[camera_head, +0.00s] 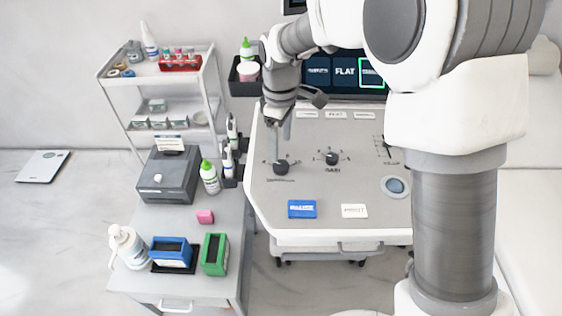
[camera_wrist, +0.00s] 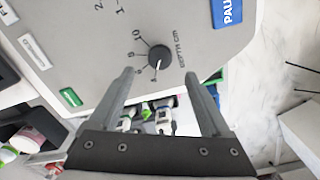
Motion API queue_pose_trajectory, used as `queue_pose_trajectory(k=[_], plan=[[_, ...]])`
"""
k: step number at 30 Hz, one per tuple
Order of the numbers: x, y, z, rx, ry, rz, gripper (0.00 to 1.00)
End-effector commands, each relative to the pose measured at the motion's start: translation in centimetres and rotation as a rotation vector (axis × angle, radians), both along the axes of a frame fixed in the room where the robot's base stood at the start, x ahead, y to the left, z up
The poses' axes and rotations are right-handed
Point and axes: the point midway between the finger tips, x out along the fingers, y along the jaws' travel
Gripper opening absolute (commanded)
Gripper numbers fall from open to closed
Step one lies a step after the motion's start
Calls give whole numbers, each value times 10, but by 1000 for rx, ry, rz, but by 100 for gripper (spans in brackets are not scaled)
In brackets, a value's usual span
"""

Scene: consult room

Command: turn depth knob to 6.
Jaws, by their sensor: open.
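The depth knob is a small dark round dial. In the wrist view the depth knob (camera_wrist: 160,56) has "DEPTH CM" printed beside it and numbers around part of its rim, 10 among them; the smaller ones are hard to read. Its white pointer mark is too small for me to tell the setting surely. In the head view the depth knob (camera_head: 281,167) is the left one of two on the grey console top (camera_head: 300,185). My gripper (camera_wrist: 158,78) is open and empty. The knob shows just beyond the gap between its fingertips. In the head view my gripper (camera_head: 279,145) hangs over the knob.
A second knob, the gain knob (camera_head: 332,158), sits to the right. A blue button (camera_head: 302,209) and a white button (camera_head: 354,211) lie nearer the front edge. Bottles and probes (camera_head: 229,160) stand along the console's left side. A side cart (camera_head: 205,290) stands to the left.

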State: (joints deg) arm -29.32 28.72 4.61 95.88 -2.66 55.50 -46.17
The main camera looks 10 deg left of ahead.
Motion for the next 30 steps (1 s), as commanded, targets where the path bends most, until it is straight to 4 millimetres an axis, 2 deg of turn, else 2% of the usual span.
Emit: queue_pose_trajectory(k=[1,3,9,15,23,30], plan=[[-1,-1,-14,-3,5,0,82],[-1,-1,-28,-3,4,0,82],[-1,-1,-58,-2,2,0,82],[0,-1,-70,-1,0,0,82],[0,0,-70,0,0,0,82],[0,0,-70,0,0,-1,40]])
